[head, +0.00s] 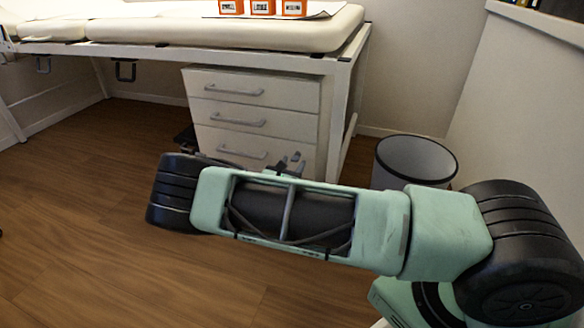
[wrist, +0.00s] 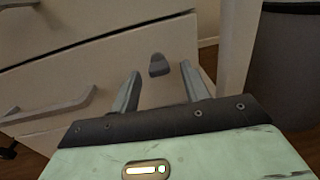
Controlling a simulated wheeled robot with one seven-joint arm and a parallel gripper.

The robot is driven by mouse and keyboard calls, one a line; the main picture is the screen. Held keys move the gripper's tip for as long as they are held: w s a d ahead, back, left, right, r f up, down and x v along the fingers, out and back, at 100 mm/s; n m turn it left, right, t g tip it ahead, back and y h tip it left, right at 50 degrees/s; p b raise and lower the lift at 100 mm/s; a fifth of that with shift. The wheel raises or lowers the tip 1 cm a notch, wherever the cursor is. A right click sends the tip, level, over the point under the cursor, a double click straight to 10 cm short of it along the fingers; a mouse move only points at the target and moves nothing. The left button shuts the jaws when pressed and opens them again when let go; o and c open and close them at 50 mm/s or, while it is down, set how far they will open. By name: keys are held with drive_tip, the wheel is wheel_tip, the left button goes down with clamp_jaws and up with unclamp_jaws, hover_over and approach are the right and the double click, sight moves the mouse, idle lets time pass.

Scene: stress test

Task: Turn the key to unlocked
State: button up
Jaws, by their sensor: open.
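In the wrist view a small dark grey key (wrist: 158,65) sticks out from the light front of the drawer cabinet (wrist: 110,65). The key lies between the two fingertips of my gripper (wrist: 160,71), with a gap on each side. My gripper is open and appears to touch nothing. I cannot tell how far the key is beyond the fingertips, or which way it is turned. In the head view the cabinet (head: 255,82) stands under a padded bench, and my arm hides its lower part. Only the tips of my gripper (head: 287,162) show there. The key is not discernible there.
The drawers have bar handles, one (wrist: 48,105) left of my gripper. A dark round bin (head: 415,160) stands right of the cabinet. The padded bench (head: 200,32) holds several orange-and-white boxes (head: 262,7). Wooden floor (head: 80,200) is clear on the left.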

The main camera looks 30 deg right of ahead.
drive_tip(key=c, duration=1)
drive_tip(key=shift+r+p, duration=0.1)
drive_tip(key=shift+p, duration=0.2)
drive_tip(key=n+p, duration=0.2)
drive_tip(key=p, duration=0.1)
drive_tip(key=shift+r+n, duration=0.15)
drive_tip(key=shift+n, duration=0.15)
drive_tip(key=n+p, duration=0.3)
drive_tip(key=n, duration=0.5)
drive_tip(key=n+t+p, duration=0.1)
drive_tip(key=n+p, duration=0.2)
drive_tip(key=n, duration=0.5)
drive_tip(key=shift+s+d+t, duration=0.15)
drive_tip(key=shift+s+t, duration=0.05)
drive_tip(key=shift+t, duration=0.1)
drive_tip(key=shift+f, duration=0.2)
